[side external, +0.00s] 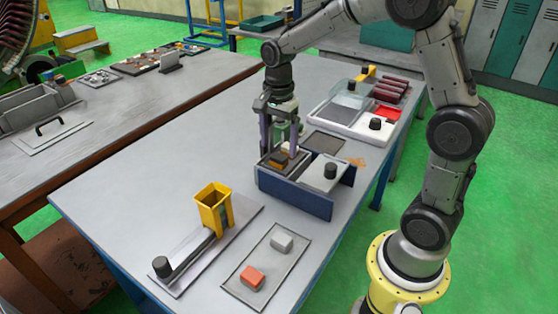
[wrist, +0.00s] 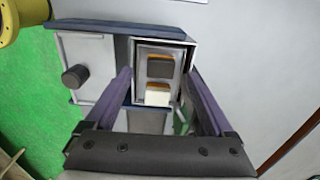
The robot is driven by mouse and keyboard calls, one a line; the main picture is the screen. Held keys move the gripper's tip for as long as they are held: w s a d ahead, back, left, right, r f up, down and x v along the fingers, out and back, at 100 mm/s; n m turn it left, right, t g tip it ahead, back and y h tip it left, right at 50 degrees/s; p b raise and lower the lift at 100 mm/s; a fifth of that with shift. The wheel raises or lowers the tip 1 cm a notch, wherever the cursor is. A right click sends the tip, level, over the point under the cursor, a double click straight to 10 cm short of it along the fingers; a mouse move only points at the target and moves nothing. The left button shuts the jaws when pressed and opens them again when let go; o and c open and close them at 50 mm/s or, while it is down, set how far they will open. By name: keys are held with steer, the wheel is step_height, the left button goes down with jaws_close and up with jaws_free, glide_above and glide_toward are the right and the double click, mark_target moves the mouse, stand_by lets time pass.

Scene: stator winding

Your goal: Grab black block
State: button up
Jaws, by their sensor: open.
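The black block (wrist: 160,67) has an orange edge and lies in a small open compartment (wrist: 188,58) in the wrist view. A white block (wrist: 158,96), also with an orange edge, sits beside it. In the side external view the black block (side external: 278,158) shows low between the fingers, partly hidden by them. My gripper (side external: 280,150) points down over the compartment. In the wrist view my gripper (wrist: 158,76) is open, its two purple fingers apart on either side of the compartment, with nothing held.
A lid with a black knob (side external: 330,170) lies beside the compartment, on the blue-sided box (side external: 295,192). A yellow bin (side external: 214,207) stands front left. A tray (side external: 240,285) holds a red block (side external: 252,278) and a pale block (side external: 281,242). White trays (side external: 355,118) stand behind.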

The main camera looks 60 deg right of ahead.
mark_target(278, 157)
steer(key=shift+f, duration=1.9)
jaws_close()
steer(key=shift+r, duration=0.15)
